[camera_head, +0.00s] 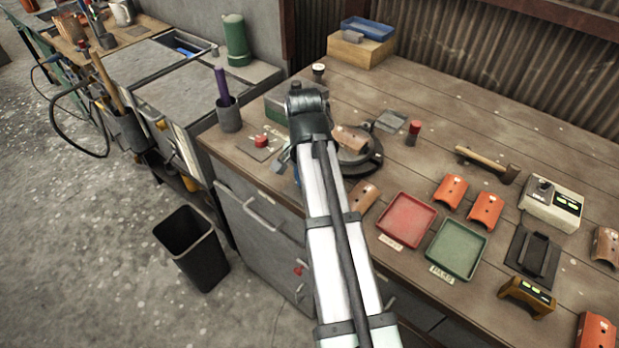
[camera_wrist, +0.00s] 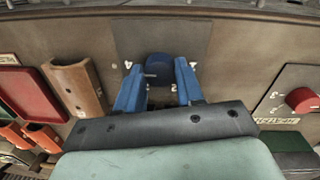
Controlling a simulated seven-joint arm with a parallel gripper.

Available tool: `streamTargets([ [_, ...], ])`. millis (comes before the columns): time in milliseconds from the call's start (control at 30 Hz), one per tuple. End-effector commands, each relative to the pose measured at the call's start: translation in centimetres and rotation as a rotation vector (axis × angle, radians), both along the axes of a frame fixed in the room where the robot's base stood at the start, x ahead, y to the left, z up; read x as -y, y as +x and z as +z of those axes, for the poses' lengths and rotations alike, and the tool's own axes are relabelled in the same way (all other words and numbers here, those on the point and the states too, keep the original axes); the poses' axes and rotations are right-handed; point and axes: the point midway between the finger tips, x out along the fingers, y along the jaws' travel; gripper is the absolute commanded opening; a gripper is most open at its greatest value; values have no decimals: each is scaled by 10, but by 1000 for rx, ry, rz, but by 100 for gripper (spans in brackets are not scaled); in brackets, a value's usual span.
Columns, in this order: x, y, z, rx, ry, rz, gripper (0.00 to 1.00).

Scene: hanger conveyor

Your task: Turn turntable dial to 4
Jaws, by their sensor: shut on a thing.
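A blue dial (camera_wrist: 160,66) sits on a grey plate (camera_wrist: 190,32) in the wrist view. White marks show at either side of it and one low on its left, too small to read surely. My gripper (camera_wrist: 157,75) has its two blue fingers on either side of this dial and is shut on it. The dial's label is hidden behind the gripper. In the head view my arm covers the dial and most of the gripper. A dark round turntable (camera_head: 374,166) stands just right of my arm, with a brown curved piece (camera_head: 350,137) on it.
A red knob (camera_wrist: 301,100) on another grey plate is to the right in the wrist view; it also shows in the head view (camera_head: 261,141). A red tray (camera_head: 406,220) and green tray (camera_head: 456,250) lie right of my arm. A brown curved piece (camera_wrist: 76,88) lies left of my gripper.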

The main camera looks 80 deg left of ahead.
Motion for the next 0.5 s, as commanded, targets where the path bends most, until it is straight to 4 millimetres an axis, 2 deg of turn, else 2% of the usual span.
streamTargets([
  [433,0,0,0,1,1,-13,7],
  [467,0,0,0,1,1,-13,38],
  [500,0,0,0,1,1,-13,42],
])
